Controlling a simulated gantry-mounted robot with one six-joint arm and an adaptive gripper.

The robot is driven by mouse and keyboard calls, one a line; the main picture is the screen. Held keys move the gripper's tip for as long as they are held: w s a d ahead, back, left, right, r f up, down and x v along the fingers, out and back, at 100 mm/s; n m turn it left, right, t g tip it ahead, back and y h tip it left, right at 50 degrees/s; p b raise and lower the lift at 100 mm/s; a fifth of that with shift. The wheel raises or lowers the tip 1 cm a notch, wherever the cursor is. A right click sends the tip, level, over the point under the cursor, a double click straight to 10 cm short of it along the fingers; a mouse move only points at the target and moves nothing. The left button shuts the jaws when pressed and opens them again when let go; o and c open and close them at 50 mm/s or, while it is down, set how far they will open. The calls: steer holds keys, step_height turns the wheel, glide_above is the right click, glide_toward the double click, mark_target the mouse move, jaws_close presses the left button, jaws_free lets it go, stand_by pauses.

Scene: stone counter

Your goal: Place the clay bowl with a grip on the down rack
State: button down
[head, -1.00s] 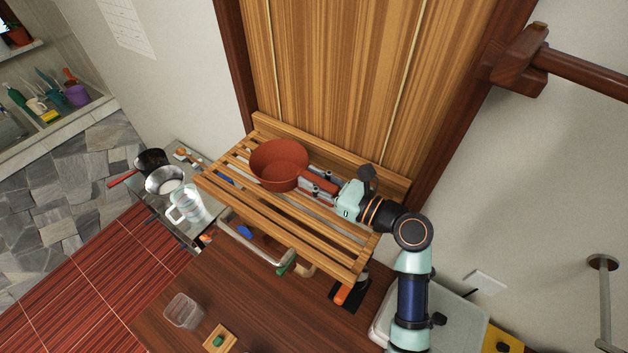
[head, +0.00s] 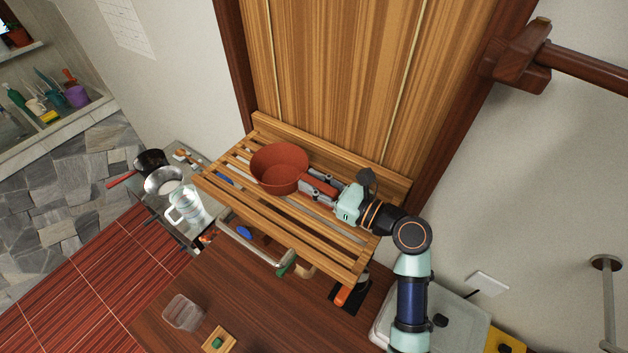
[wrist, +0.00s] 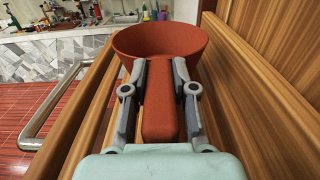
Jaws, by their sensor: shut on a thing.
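The reddish clay bowl (head: 279,168) with a straight handle is upright at the upper slatted wooden rack (head: 290,216), in its left half near the back board. In the wrist view the bowl (wrist: 160,42) is ahead of my gripper, its handle (wrist: 159,100) running back between the fingers. My gripper (head: 316,186) is shut on the handle, low over the slats. The bowl looks as if it rests on the slats, but I cannot tell for sure. A lower level (head: 250,237) with a metal rail shows partly beneath the slats; most of it is hidden.
A glass jug (head: 185,206), a metal bowl (head: 164,181) and a dark pan (head: 150,161) stand on a side surface at left. The brown counter (head: 255,310) below carries a clear container (head: 183,312) and a small wooden block (head: 219,340). The wooden back board closes the rear.

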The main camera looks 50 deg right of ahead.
steer(key=c, duration=0.8)
jaws_free()
steer(key=shift+c, duration=0.2)
steer(key=s, duration=1.2)
steer(key=shift+d, duration=0.3)
